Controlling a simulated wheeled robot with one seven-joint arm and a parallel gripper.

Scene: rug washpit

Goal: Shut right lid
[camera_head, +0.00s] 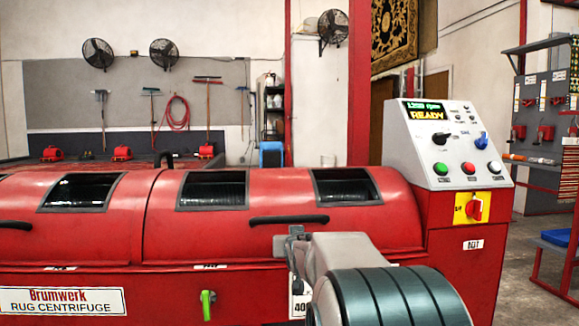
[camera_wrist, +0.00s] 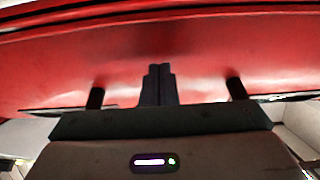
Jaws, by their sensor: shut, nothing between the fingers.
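The right lid (camera_head: 265,238) is the curved red cover with two dark windows on the red centrifuge (camera_head: 180,290). In the head view it lies down, level with the lid to its left. Its black bar handle (camera_head: 289,220) runs along the front. My gripper (camera_head: 292,234) is right at the lid's front, just below the handle; whether they touch cannot be told. In the wrist view my gripper (camera_wrist: 158,72) shows its dark fingers together and empty, pointing at the red surface. Two dark posts flank the fingers; they may be handle mounts. My arm hides the lid's lower right edge.
The left lid (camera_head: 75,235) also lies down, with its own black handle (camera_head: 15,225). A control panel (camera_head: 445,150) reading READY stands at the right end, with a red switch (camera_head: 474,208) below. A green lever (camera_head: 207,304) sits on the front.

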